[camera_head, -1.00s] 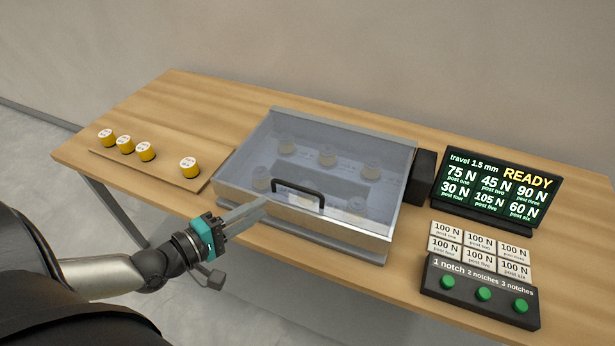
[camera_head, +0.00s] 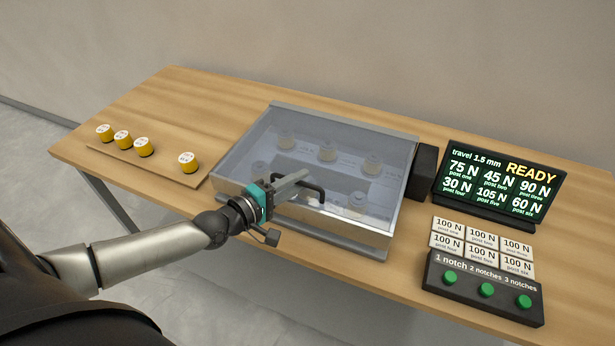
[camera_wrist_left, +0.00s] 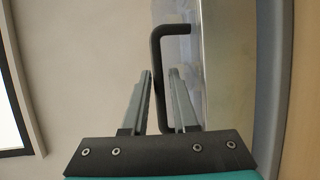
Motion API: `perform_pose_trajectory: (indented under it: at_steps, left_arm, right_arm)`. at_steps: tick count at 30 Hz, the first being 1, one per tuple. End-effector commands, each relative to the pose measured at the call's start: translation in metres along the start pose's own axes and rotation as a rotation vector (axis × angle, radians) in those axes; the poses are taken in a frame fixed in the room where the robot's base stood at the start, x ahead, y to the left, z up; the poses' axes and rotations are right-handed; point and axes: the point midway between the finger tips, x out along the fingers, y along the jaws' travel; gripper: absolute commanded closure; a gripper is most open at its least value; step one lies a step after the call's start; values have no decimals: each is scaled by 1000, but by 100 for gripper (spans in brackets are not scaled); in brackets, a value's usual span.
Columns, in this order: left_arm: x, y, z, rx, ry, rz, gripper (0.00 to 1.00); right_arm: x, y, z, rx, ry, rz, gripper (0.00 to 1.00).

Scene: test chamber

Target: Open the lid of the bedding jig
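The bedding jig (camera_head: 350,238) is a metal-framed box on the table with a clear lid (camera_head: 345,140), which is down. Several round posts show through the lid. A black bar handle (camera_head: 318,189) sits at the lid's front edge. My left gripper (camera_head: 303,180) is at the handle, its fingers pointing right. In the left wrist view the black handle (camera_wrist_left: 158,70) passes between the two fingers of the open gripper (camera_wrist_left: 160,85). Gaps show on both sides of the handle. My right gripper is not in view.
Several yellow cylinders (camera_head: 143,147) stand on a thin board at the left. A dark display (camera_head: 500,185) reading READY stands right of the jig. White cards (camera_head: 482,241) and a box with green buttons (camera_head: 487,290) lie at the right front.

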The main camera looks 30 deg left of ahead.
Motion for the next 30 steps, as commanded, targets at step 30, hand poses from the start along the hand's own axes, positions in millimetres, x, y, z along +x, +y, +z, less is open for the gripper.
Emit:
perform_pose_trajectory:
  at_steps: [30]
  left_arm:
    - [32,0,0,0,0,0,100]
  right_arm:
    - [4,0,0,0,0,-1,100]
